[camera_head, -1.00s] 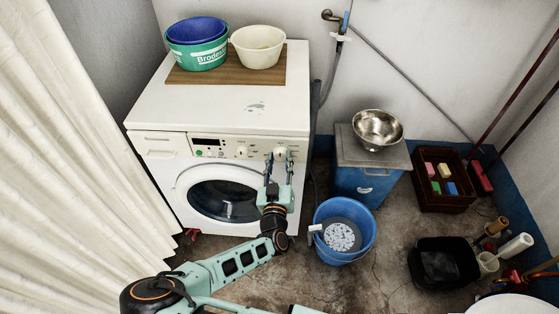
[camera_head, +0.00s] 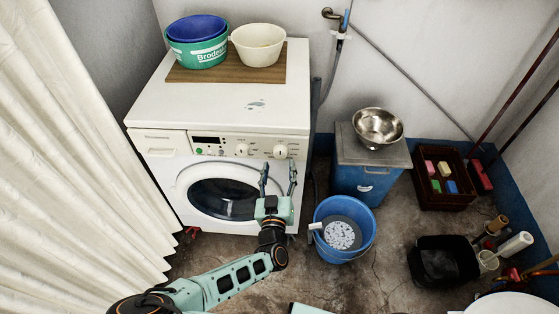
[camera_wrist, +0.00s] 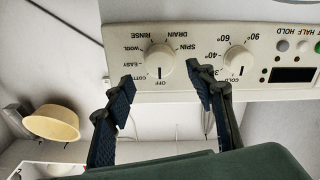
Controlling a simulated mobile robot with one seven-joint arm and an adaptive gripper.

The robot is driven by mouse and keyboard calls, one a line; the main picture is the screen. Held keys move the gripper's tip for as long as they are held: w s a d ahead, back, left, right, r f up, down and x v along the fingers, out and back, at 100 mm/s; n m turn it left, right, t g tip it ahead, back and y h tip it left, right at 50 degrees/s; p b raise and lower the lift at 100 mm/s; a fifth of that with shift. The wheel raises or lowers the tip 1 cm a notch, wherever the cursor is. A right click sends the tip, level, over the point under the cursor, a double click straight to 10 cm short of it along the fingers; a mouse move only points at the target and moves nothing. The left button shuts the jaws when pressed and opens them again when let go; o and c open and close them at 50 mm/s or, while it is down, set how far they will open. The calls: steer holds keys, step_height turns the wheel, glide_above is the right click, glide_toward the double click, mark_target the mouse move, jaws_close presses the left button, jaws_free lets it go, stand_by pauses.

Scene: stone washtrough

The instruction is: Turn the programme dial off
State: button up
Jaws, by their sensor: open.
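The white programme dial (camera_head: 281,152) is at the right of the washing machine's front panel. In the wrist view the programme dial (camera_wrist: 160,62) is ringed by printed words such as RINSE, DRAIN, SPIN and WOOL, with OFF just below it. A small line on its lower edge seems to face OFF, but it is too small to be sure. My gripper (camera_head: 279,170) is open and empty, just in front of and below the dial. In the wrist view its fingertips (camera_wrist: 160,77) stand apart on either side of the dial's lower part, not visibly touching it.
The temperature dial (camera_head: 242,150) sits left of the programme dial. The round door (camera_head: 222,199) is below the panel. A blue bucket (camera_head: 343,231) stands right of my arm, near a blue cabinet (camera_head: 369,184). Basins (camera_head: 257,46) rest on top of the machine.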

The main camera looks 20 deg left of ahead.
steer(key=shift+v, duration=1.6)
